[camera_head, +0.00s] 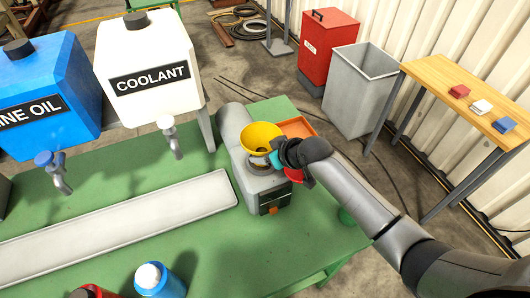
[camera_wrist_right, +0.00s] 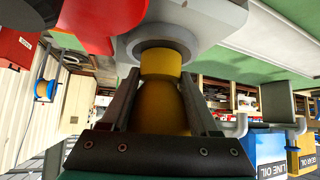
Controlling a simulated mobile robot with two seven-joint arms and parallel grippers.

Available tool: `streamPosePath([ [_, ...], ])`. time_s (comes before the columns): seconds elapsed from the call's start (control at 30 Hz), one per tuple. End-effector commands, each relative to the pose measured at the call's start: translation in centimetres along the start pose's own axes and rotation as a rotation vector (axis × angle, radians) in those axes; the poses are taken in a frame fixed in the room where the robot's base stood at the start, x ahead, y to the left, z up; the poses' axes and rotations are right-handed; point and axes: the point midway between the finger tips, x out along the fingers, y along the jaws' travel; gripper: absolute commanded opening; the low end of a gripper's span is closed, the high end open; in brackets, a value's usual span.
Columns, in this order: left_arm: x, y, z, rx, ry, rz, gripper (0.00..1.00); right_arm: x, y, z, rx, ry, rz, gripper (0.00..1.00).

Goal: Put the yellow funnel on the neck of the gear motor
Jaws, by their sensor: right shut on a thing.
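The yellow funnel (camera_head: 261,136) is wide end up over the grey gear motor (camera_head: 251,182) near the right end of the green table. My right gripper (camera_head: 280,156) is shut on the funnel from the right. In the right wrist view the funnel (camera_wrist_right: 165,105) sits between the two fingers (camera_wrist_right: 165,115). Its narrow end points at the motor's round grey neck (camera_wrist_right: 134,50). In the head view the neck (camera_head: 259,165) shows just below the funnel's bowl. I cannot tell whether the spout is in the neck or just above it. My left gripper is not in view.
An orange tray (camera_head: 298,126) lies behind the motor, and a red object (camera_head: 294,175) is partly hidden by my gripper. The coolant tank (camera_head: 147,72), blue oil tank (camera_head: 45,95) and pale flat strip (camera_head: 120,215) are to the left. Bottles (camera_head: 160,280) stand in front.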

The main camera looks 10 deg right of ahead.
Motion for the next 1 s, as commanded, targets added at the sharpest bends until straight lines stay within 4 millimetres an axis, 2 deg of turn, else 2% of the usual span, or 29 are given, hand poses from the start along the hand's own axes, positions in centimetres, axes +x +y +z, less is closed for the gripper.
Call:
streamPosePath([
  [0.07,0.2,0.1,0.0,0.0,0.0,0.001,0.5,0.2,0.0,0.2,0.0,0.0,0.0,0.06],
  [0.1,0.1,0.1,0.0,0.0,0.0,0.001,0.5,0.2,0.0,0.2,0.0,0.0,0.0,0.65],
  [0.33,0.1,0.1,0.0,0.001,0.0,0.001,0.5,0.1,0.0,0.1,0.0,0.0,0.0,0.91],
  [0.73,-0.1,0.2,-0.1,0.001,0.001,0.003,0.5,-0.6,0.1,-0.1,-0.001,0.001,0.001,0.92],
  [1.0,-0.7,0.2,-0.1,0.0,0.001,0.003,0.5,-4.1,0.1,-0.1,-0.003,0.0,0.001,0.92],
])
